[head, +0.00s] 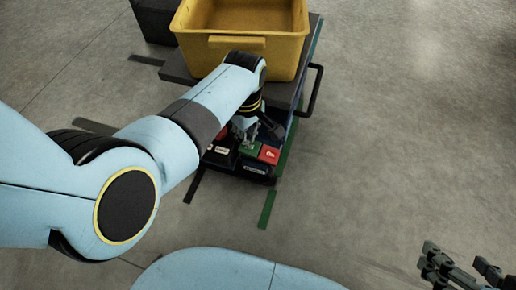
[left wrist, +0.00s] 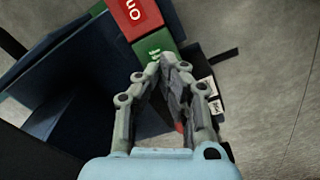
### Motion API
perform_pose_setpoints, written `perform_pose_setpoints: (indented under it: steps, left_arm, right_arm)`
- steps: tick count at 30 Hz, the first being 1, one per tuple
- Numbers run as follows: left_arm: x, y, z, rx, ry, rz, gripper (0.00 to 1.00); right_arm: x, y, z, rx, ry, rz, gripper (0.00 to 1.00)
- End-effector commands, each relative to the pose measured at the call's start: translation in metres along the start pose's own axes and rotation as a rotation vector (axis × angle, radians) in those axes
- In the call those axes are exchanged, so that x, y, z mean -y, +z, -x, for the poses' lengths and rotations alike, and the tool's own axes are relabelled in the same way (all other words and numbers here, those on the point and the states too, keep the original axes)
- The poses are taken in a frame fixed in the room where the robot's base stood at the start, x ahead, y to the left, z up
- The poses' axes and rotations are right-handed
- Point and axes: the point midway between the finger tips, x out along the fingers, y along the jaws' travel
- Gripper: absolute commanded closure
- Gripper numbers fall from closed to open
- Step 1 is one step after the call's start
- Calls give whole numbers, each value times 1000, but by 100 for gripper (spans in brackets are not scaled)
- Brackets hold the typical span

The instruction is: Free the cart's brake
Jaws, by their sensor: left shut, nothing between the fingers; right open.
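The cart has a dark deck (head: 178,70). At its near end sit a red block (head: 269,154) and a green block (head: 250,149) side by side, with black parts bearing white labels (head: 221,150) around them. In the left wrist view the red block (left wrist: 135,14) has white lettering and the green block (left wrist: 153,47) adjoins it. My left gripper (head: 246,132) is shut and empty, its fingertips (left wrist: 168,62) at the green block; I cannot tell whether they touch it. My right gripper (head: 458,268) is open and empty, at the lower right, away from the cart.
A yellow bin (head: 243,75) stands on the deck. A black handle (head: 317,92) sticks out at the cart's right side. Green (head: 267,209) and black (head: 194,185) strips mark the floor. The concrete floor on the right is clear.

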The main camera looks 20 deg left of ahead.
Motion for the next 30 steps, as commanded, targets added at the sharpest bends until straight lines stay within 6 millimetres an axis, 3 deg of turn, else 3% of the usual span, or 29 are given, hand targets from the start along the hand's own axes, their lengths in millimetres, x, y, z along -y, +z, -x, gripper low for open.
perform_pose_setpoints:
  steps: [30]
  left_arm:
    - [0, 0, -16, 0, -1, 0, 100]
  right_arm:
    - [1, 11, -7, 15, -1, -1, 34]
